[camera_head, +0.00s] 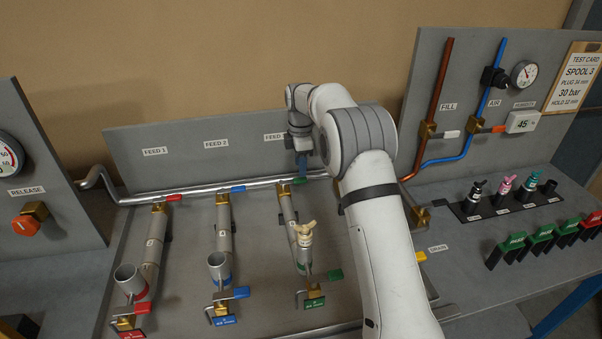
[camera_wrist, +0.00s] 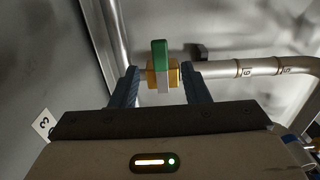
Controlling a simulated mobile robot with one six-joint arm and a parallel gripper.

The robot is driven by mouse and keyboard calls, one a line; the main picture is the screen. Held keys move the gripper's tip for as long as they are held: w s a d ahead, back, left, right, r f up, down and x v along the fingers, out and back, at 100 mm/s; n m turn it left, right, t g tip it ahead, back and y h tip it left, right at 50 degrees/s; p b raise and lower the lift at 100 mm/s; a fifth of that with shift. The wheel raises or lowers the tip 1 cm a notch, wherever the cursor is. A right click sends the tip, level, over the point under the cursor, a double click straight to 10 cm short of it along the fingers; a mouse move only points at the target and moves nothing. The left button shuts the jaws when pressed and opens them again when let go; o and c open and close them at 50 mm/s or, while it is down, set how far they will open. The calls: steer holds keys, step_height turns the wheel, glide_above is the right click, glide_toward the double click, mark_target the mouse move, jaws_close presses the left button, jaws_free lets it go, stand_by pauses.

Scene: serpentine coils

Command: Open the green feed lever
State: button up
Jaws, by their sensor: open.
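The green feed lever (camera_wrist: 160,54) sits on a brass valve body (camera_wrist: 152,77) in the wrist view. In the head view it is a small green handle (camera_head: 299,181) at the top of the third pipe, below the partly hidden FEED 3 label (camera_head: 275,137). My gripper (camera_wrist: 160,70) is open, with one blue finger on each side of the lever and valve. Gaps show between the fingers and the lever. In the head view my gripper (camera_head: 302,172) points down just above the lever, and my arm hides the area to its right.
A red lever (camera_head: 173,198) and a blue lever (camera_head: 238,189) top the two pipes to the left. A grey header pipe (camera_head: 250,185) runs behind them along the back panel (camera_head: 220,160). Another green handle (camera_head: 335,274) is at the third pipe's lower end.

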mark_target(300, 179)
steer(key=shift+f+p, duration=0.3)
steer(key=shift+f, duration=1.9)
steer(key=shift+c, duration=0.3)
jaws_close()
